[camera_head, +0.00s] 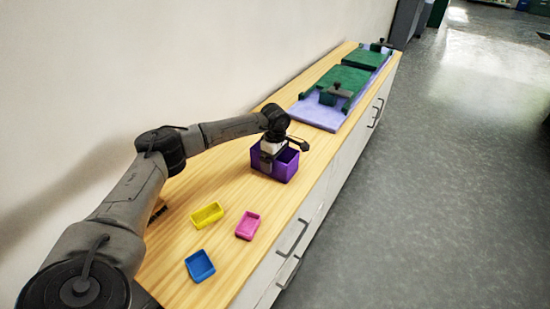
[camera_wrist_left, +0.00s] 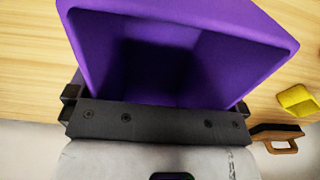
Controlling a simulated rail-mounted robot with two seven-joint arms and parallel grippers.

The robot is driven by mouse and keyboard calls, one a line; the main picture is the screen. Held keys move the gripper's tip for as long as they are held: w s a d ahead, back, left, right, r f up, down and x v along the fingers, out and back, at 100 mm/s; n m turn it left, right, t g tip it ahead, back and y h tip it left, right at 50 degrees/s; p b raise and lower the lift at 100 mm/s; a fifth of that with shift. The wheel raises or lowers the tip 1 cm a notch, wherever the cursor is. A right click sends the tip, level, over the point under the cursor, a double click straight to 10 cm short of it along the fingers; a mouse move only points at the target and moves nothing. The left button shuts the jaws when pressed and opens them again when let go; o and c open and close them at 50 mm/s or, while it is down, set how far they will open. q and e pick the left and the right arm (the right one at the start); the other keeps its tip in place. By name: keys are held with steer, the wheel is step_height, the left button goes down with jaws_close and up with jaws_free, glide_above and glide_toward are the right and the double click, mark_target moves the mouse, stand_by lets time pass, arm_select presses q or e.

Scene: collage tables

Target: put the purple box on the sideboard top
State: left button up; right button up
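The purple box (camera_head: 284,165) is upright and open-topped over the wooden sideboard top (camera_head: 180,260), near its front edge. I cannot tell whether its base touches the wood. My left gripper (camera_head: 270,152) is at the box's left side in the head view. In the left wrist view the purple box (camera_wrist_left: 180,60) fills the middle, its inside dark and seemingly empty. The finger parts of my left gripper (camera_wrist_left: 155,115) lie close against both sides of the box, seemingly shut on it; the fingertips are hidden. My right gripper is not in view.
A yellow tray (camera_head: 207,215), a pink tray (camera_head: 248,225) and a blue tray (camera_head: 200,266) lie nearer on the sideboard. Green boards (camera_head: 345,82) lie on a lilac panel (camera_head: 318,113) at the far end. A wall (camera_head: 130,60) runs behind; drawer handles (camera_head: 293,238) face the floor.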

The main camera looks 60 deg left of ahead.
arm_select(q)
steer(key=shift+r, duration=0.1)
step_height(320, 180, up, 12)
steer(key=p, duration=0.6)
steer(key=shift+r, duration=0.1)
stand_by(0.6)
